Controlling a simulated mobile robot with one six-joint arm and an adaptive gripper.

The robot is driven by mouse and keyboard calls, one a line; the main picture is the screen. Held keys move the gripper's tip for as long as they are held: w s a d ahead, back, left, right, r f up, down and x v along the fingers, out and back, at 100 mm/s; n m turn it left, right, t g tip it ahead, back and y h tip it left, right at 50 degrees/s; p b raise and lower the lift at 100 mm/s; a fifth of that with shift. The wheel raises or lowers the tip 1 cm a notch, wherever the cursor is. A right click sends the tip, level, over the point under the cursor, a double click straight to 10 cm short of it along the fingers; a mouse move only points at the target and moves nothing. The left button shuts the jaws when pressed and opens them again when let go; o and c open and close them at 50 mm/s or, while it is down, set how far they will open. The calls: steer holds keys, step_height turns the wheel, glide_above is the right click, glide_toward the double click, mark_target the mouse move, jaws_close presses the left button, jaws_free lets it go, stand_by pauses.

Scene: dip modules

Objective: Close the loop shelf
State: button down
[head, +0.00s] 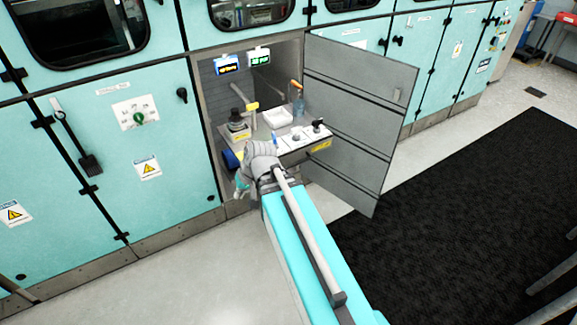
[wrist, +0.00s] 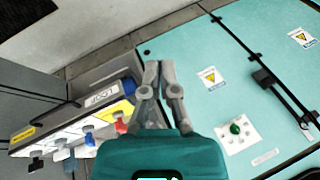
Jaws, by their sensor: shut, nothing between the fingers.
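The loop shelf (head: 297,154) sticks out of an open cabinet bay, with a yellow label on its front edge. In the wrist view its front (wrist: 62,112) runs along the left side, with a label reading LOOP near its end. Small blue, red and white valves or knobs sit on the shelf. My gripper (wrist: 158,66) is shut and empty, just beside the labelled end of the shelf front. Whether it touches the shelf, I cannot tell. In the head view my gripper (head: 241,188) is partly hidden by my wrist, at the shelf's left front corner.
The grey cabinet door (head: 355,115) stands wide open right of the shelf. Two small lit displays (head: 242,61) hang in the bay above. Closed teal panels (head: 110,190) flank it. A black mat (head: 470,200) lies on the right; the floor in front is clear.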

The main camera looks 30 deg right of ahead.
mark_target(286, 153)
steer(key=w+d+f+m+t+y+b, duration=0.1)
steer(key=w+d+f+m+t+b, duration=0.25)
steer(key=d+b, duration=0.35)
steer(key=w+d+f+m+t+y+b, duration=0.25)
steer(key=w+d+f+t+b, duration=0.2)
steer(key=b, duration=0.45)
steer(key=d+f+m+t+h+b, duration=0.3)
steer(key=d+b, duration=0.3)
steer(key=d, duration=0.3)
steer(key=s+d+f+m+t+h+b, duration=0.1)
steer(key=d+f+m+t+h+b, duration=0.1)
steer(key=d+m+b, duration=0.4)
steer(key=d+t+h+b, duration=0.1)
steer(key=d+t, duration=0.1)
steer(key=d, duration=0.1)
steer(key=shift+f, duration=0.4)
steer(key=shift+h, duration=0.25)
steer(key=w, duration=1.4)
steer(key=shift+a, duration=0.25)
steer(key=shift+s, duration=0.1)
